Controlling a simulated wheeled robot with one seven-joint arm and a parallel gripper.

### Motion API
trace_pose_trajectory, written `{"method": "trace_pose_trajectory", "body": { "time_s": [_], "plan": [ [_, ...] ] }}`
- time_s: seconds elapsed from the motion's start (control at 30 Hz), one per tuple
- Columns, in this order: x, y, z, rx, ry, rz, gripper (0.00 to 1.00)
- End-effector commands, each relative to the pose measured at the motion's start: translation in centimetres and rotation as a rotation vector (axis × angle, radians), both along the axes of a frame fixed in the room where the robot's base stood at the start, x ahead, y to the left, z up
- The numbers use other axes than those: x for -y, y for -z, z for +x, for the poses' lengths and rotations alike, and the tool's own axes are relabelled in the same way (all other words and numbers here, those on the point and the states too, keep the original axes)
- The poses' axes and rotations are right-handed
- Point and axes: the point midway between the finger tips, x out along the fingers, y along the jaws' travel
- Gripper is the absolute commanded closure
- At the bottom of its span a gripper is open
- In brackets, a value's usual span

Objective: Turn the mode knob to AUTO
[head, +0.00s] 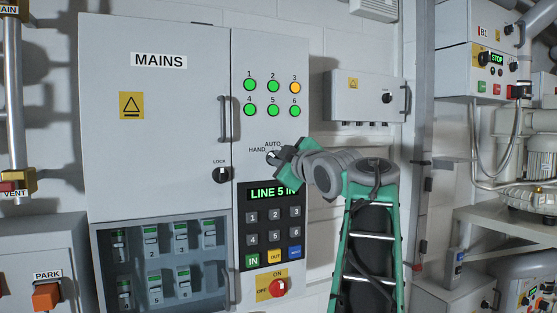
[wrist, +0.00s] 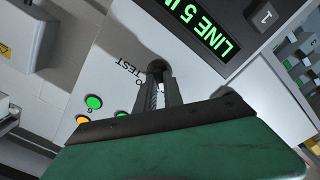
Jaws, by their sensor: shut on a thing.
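The mode knob (head: 270,157) is on the right-hand panel of the grey MAINS cabinet, below the indicator lamps. HAND is printed to its left and AUTO above it in the head view. TEST shows beside the knob in the wrist view, where the picture is turned. My gripper (head: 277,157) reaches in from the right, shut on the knob. In the wrist view its two dark fingers (wrist: 158,88) stand close together against the panel. The fingers cover most of the knob, so I cannot tell which mark it points to.
A LOCK knob (head: 222,175) and a door handle (head: 224,118) are at left. The LINE 5 display (head: 271,191) and keypad (head: 273,231) are just below. Lit lamps (head: 273,98) are above. A red ON/OFF switch (head: 279,287) is at the bottom.

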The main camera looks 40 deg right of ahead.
Motion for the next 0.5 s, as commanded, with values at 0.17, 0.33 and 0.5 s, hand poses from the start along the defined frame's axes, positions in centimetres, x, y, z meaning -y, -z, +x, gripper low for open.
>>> {"method": "trace_pose_trajectory", "body": {
  "time_s": [0.17, 0.33, 0.5],
  "plan": [
    [0.0, 0.07, 0.02, -0.002, -0.001, 0.002, 1.0],
    [0.0, 0.06, 0.02, 0.002, -0.001, 0.015, 1.0],
    [0.05, 0.06, 0.04, 0.017, -0.001, 0.068, 1.0]
  ]
}}
